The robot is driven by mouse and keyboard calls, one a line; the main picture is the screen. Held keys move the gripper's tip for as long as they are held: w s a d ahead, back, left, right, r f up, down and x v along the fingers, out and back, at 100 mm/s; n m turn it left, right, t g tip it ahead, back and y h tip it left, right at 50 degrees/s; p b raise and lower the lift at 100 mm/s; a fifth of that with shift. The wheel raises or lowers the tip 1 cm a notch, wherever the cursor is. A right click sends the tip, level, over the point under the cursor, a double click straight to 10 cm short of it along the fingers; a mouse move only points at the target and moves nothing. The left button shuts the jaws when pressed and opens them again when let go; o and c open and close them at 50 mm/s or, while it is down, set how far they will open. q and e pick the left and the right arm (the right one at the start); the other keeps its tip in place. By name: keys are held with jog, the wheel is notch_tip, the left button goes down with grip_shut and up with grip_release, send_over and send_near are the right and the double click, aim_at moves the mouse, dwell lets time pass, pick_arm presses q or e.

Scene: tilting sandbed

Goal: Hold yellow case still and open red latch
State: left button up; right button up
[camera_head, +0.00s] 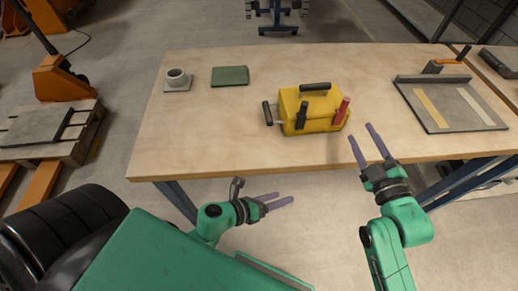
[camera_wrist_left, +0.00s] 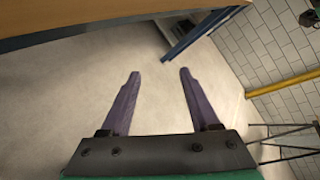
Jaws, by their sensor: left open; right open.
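My left gripper (camera_head: 285,199) is open and empty, in front of and below the table's front edge. Its two purple fingers also show in the left wrist view (camera_wrist_left: 160,75) with only floor between them. My right gripper (camera_head: 370,145) is open and empty near the table's front edge, right of the case and apart from it.
The wooden table (camera_head: 220,135) has clear room left of and in front of the case. A grey board (camera_head: 450,104) with two strips lies at the right.

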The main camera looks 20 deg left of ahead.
pick_arm(q)
jog(key=w+d+r+m+t+h, duration=0.1)
jog(key=d+r+m, duration=0.15)
jog(key=r, duration=0.65)
jog(key=w+d+r+m+t+h, duration=0.2)
jog(key=r+m, duration=0.1)
jog(key=r, duration=0.5)
jog(key=n+t+y, duration=0.4)
jog(key=n+y, duration=1)
jog(key=n, duration=0.8)
send_near(268, 114)
jog(key=s, duration=0.2)
jog(key=s+d, duration=0.1)
jog(key=shift+d+f, duration=0.15)
jog(key=shift+f, duration=0.2)
jog(key=shift+w+n+y, duration=0.1)
jog(key=shift+n+y, duration=0.2)
jog(key=shift+n, duration=0.05)
jog(key=x, duration=1.4)
jog(key=shift+w+a+f, duration=0.1)
jog(key=shift+a+f, duration=0.1)
jog(key=shift+a, duration=0.1)
grip_shut()
